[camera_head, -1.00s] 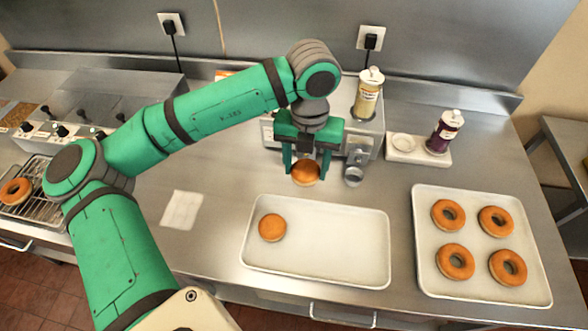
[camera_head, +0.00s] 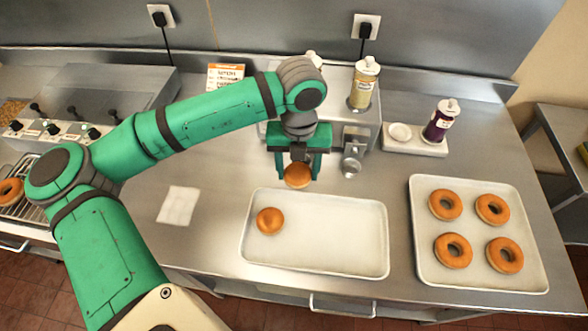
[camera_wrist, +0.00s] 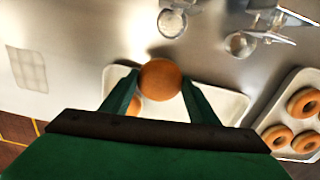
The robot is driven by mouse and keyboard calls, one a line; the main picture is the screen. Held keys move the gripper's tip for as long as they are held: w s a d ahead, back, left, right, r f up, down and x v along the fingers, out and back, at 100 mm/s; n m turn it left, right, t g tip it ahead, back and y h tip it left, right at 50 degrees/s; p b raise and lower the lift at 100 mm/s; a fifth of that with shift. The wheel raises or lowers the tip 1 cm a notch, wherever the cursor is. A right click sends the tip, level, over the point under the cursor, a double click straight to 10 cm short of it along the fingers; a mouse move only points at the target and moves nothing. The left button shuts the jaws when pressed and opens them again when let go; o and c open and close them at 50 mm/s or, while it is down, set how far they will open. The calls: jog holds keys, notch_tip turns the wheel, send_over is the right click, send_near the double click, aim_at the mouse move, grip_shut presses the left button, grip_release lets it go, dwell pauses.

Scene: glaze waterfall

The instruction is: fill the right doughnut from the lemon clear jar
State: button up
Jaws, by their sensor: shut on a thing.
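My gripper (camera_head: 298,172) is shut on a round, unholed doughnut (camera_head: 298,176), held just behind the back edge of the middle white tray (camera_head: 330,240). The held doughnut (camera_wrist: 160,80) also shows between the fingers in the wrist view. A second unholed doughnut (camera_head: 270,221) lies at the left end of that tray. A clear jar with pale yellow contents (camera_head: 364,84) stands on the metal filling machine (camera_head: 345,112) at the back. Its label is too small to read. A jar of dark purple filling (camera_head: 440,121) stands to the right on a white stand (camera_head: 415,143).
Several ring doughnuts lie on the right tray (camera_head: 480,276). A metal nozzle and cup (camera_head: 352,165) stick out from the machine, right of my gripper. A white cloth (camera_head: 178,206) lies left of the middle tray, whose right part is bare.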

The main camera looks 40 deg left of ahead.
jog(key=shift+w+a+f, duration=0.15)
jog(key=shift+w+f, duration=0.1)
jog(key=shift+f, duration=0.1)
jog(key=shift+w+a, duration=0.4)
jog(key=shift+w, duration=0.25)
jog(key=shift+w+a, duration=0.4)
jog(key=shift+w, duration=0.2)
jog(key=shift+w+a, duration=0.5)
jog(key=shift+w, duration=0.4)
jog(key=shift+w+a, duration=0.5)
jog(key=shift+w, duration=0.4)
dwell(0.9)
jog(key=shift+s+d, duration=0.45)
jog(key=shift+s, duration=0.3)
dwell(2.8)
